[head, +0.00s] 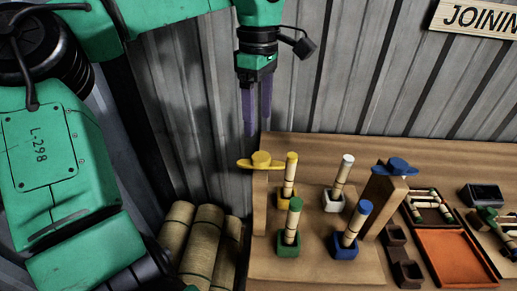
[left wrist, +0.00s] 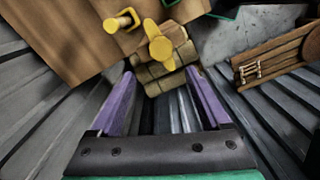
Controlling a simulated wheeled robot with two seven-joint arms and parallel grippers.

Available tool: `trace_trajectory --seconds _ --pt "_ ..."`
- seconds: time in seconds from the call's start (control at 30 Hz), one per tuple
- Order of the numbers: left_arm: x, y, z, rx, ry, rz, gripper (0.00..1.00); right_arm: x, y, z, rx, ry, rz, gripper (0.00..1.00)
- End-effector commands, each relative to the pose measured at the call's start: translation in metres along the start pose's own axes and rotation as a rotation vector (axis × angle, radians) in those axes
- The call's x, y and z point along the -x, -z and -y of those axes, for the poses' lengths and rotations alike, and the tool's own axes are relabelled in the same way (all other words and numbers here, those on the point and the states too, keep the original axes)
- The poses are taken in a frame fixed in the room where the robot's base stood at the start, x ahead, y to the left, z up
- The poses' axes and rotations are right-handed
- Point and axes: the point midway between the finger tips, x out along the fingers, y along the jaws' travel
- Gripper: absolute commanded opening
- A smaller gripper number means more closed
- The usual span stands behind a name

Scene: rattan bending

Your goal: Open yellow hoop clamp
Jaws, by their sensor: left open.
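The yellow hoop clamp (head: 261,160) sits on top of a wooden post at the left of the workbench. It is a round knob with flat wings to both sides. It also shows in the left wrist view (left wrist: 161,48), just beyond the fingertips. My left gripper (head: 257,131) is open and empty, its purple fingers pointing down above and slightly left of the clamp, apart from it. In the left wrist view the fingers (left wrist: 162,72) are spread to either side, with the clamp ahead between their tips. My right gripper is not clearly seen.
Yellow (head: 286,199), white (head: 333,205), green (head: 288,243) and blue (head: 345,245) holders with upright rattan pieces stand on the bench. A blue clamp (head: 397,168) tops the right post. An orange tray (head: 455,257) lies right; rattan rolls (head: 205,243) stand left.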

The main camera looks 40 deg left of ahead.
Motion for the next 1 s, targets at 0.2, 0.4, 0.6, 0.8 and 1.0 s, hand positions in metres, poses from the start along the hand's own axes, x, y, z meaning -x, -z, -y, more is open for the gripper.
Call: trace_trajectory --seconds 0.2,0.4,0.6,0.8,1.0 --pt "-0.057 -0.001 0.001 -0.002 0.004 0.004 0.81 0.008 0.004 0.009 0.001 0.012 -0.004 0.5" --pt "-0.091 -0.001 0.0 0.001 0.0 0.004 0.81 0.014 0.003 0.002 0.003 0.003 -0.004 0.5" --pt "-0.098 -0.001 0.0 0.001 -0.001 0.004 0.81 0.014 0.004 0.001 0.001 0.001 -0.005 0.5" --pt "-0.097 -0.001 0.0 0.002 -0.001 0.004 0.42 0.014 0.004 0.0 0.0 0.0 -0.005 0.5" --pt "-0.097 -0.001 0.0 0.002 -0.001 0.004 0.0 0.014 0.004 -0.001 0.0 -0.001 -0.005 0.5"
